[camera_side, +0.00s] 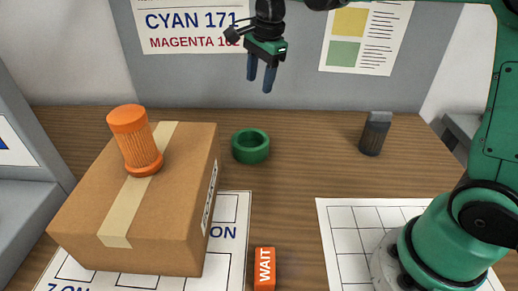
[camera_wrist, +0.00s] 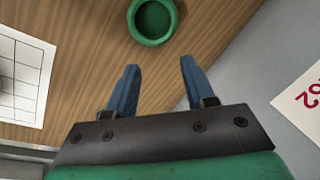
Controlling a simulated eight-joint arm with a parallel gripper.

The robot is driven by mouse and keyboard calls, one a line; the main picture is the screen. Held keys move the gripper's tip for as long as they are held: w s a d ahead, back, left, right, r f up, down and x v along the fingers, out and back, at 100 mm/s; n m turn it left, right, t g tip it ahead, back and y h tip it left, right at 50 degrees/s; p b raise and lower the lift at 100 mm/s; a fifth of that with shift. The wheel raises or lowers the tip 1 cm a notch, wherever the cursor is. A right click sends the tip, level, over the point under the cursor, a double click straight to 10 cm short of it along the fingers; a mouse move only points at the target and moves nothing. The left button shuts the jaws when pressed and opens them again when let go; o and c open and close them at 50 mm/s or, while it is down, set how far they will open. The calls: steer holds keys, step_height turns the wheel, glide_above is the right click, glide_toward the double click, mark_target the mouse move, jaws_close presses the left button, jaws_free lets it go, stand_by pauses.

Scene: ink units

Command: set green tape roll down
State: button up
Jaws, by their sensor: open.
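The green tape roll (camera_side: 251,155) lies flat on the wooden table, just right of the cardboard box, in the side view. It also shows at the top of the wrist view (camera_wrist: 153,39), ahead of the fingertips and apart from them. My gripper (camera_side: 261,88) is open and empty, its two dark blue fingers pointing down well above the table and the roll. In the wrist view the fingers (camera_wrist: 160,68) stand apart with nothing between them.
A cardboard box (camera_side: 120,210) with an orange ribbed spool (camera_side: 138,145) on top stands at the left. A dark grey container (camera_side: 375,133) stands at the back right. An orange WAIT block (camera_side: 264,268) and a white grid sheet (camera_side: 350,225) are in front. Table between roll and container is clear.

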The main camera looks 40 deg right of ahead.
steer(key=s+a+f+n+t, duration=0.1)
steer(key=s+f+n+t, duration=0.1)
steer(key=s+n, duration=0.4)
steer(key=s+a+f+n+t, duration=0.1)
steer(key=s+f+n+t, duration=0.1)
steer(key=s+n, duration=0.5)
steer(key=n, duration=0.5)
steer(key=shift+a+t, duration=0.35)
steer(key=shift+t, duration=0.05)
steer(key=shift+s, duration=0.1)
